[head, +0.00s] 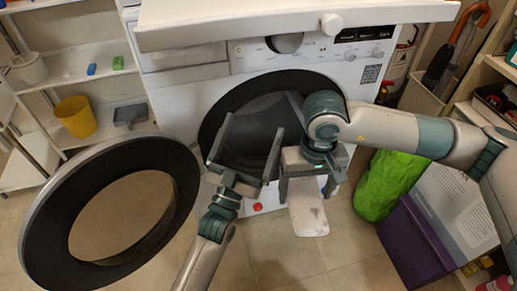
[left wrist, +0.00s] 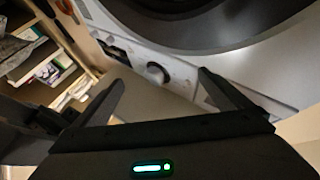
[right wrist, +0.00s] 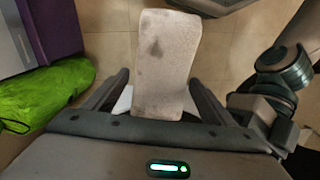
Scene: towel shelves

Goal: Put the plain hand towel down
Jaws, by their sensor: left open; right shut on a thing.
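The plain hand towel (head: 308,217) is a pale, off-white strip with a few grey smudges. It hangs from my right gripper (head: 307,187) in front of the washing machine. In the right wrist view the towel (right wrist: 165,55) lies between the two fingers, and the gripper is shut on it. Its far end hangs free, with floor tiles seen beyond it. My left gripper (head: 249,146) is open and empty, left of my right gripper and in front of the machine's round opening. In the left wrist view its spread fingers (left wrist: 160,80) hold nothing.
The washing machine (head: 190,92) has its round door (head: 185,165) swung open to the left. White shelves (head: 75,65) with a yellow cup (head: 76,117) stand at left. A green bag (head: 388,185) and a purple-and-grey box (head: 412,245) stand at right. Tiled floor (head: 350,262) is clear in front.

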